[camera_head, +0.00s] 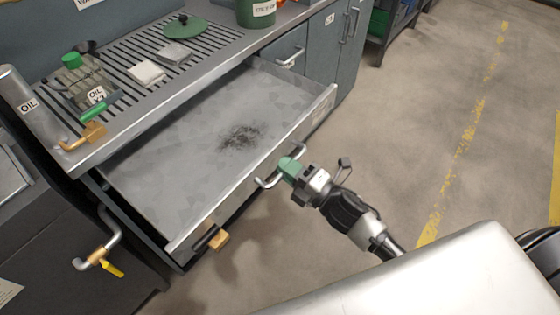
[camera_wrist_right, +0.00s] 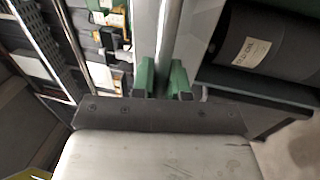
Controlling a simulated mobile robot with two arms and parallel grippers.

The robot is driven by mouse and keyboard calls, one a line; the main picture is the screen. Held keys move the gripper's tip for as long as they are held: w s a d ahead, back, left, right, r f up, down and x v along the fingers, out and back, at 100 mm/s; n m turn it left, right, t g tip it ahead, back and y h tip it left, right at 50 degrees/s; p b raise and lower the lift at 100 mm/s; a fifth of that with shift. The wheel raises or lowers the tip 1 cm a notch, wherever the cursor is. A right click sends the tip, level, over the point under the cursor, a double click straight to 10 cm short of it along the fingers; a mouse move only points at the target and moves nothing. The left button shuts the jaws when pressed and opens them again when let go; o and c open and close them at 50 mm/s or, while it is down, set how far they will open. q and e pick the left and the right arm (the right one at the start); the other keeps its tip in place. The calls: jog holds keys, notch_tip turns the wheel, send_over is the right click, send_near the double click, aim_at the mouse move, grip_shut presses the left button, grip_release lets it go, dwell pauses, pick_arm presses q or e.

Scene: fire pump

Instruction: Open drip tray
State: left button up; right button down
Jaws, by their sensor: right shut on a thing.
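The drip tray (camera_head: 180,175) is a wide, shallow grey metal drawer with a dark smudge on its floor. It is pulled well out from under the slatted bench top. Its front panel carries a bar handle (camera_head: 268,182). My right gripper (camera_head: 289,168) has green fingertips and is shut on the handle near its middle. In the right wrist view the handle bar (camera_wrist_right: 172,35) runs between the green fingertips (camera_wrist_right: 163,80). My left gripper is not in view.
The slatted bench (camera_head: 150,55) above holds a green lid (camera_head: 185,27), pale pads (camera_head: 147,73) and an oil rack. A pipe with a yellow valve lever (camera_head: 112,268) stands out at the lower left. Bare concrete floor (camera_head: 430,110) lies to the right.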

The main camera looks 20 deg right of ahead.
jog(key=shift+s, duration=0.1)
jog(key=c, duration=1.2)
grip_release()
jog(key=shift+o, duration=0.2)
jog(key=shift+d, duration=0.1)
